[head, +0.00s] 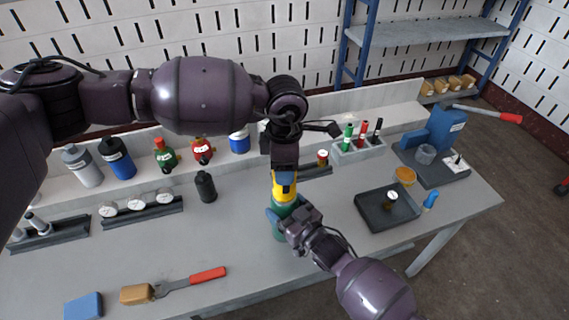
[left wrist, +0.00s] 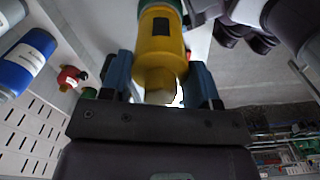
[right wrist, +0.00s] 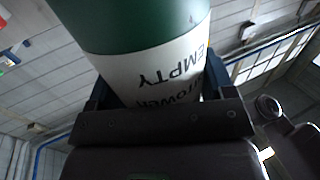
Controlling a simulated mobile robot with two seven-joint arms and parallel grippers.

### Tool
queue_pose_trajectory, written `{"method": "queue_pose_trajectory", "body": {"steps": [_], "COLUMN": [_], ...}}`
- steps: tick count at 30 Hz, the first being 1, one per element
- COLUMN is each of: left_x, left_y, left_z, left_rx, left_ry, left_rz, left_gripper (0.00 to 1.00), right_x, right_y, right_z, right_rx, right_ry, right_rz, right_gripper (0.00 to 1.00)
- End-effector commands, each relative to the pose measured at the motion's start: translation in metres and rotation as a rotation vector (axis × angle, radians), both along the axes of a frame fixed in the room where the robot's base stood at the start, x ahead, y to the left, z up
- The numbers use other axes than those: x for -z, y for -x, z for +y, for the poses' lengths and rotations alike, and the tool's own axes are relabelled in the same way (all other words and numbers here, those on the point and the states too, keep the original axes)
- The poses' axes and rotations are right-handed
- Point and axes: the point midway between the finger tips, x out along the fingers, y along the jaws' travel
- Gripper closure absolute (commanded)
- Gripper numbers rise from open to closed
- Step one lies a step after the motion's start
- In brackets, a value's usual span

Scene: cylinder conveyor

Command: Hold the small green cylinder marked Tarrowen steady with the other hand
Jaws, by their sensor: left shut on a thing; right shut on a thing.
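A green cylinder (head: 279,232) with a white band stands upright near the middle of the bench. In the right wrist view the band of this green cylinder (right wrist: 140,30) reads "EMPTY" and, partly hidden, letters like "TOWER"; I cannot read Tarrowen. My right gripper (head: 286,221) is shut around its side. A yellow fitting (head: 284,188) sits at the cylinder's top, in line with it. My left gripper (head: 284,174) is shut on this fitting from above. The left wrist view shows the yellow fitting (left wrist: 160,45) between blue fingers, with a pale end toward the palm.
Several cylinders, including a blue one (head: 118,160) and a small green one (head: 164,154), line the back ledge. A black cylinder (head: 206,187) stands left of my grippers. A dark tray (head: 373,218) and blue press (head: 437,130) are right. A red-handled brush (head: 190,281) lies in front.

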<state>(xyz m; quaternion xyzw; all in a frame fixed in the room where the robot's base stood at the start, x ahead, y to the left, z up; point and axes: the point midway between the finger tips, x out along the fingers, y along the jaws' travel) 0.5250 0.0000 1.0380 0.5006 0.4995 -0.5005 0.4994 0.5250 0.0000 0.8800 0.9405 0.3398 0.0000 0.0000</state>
Motion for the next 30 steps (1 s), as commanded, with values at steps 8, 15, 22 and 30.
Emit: {"method": "queue_pose_trajectory", "body": {"steps": [8, 15, 22, 30], "left_x": [0.0, 0.0, -0.002, -0.039], "left_y": [0.0, 0.0, 0.0, -0.001], "left_z": [0.0, 0.0, 0.0, 0.0], "left_rx": [0.209, 0.206, 0.205, 0.206], "left_ry": [0.0, 0.0, 0.0, 0.001], "left_rz": [0.0, 0.0, -0.001, -0.004], "left_gripper": [0.35, 0.15, 0.15, 0.15], "right_x": [0.0, 0.0, 0.0, 0.0], "right_y": [0.0, 0.0, 0.0, 0.0], "right_z": [0.0, 0.0, 0.0, 0.0], "right_rx": [0.0, 0.0, 0.0, 0.0], "right_ry": [0.0, 0.0, 0.0, 0.0], "right_rz": [0.0, 0.0, 0.0, 0.0], "right_gripper": [0.53, 0.53, 0.53, 0.53]}}
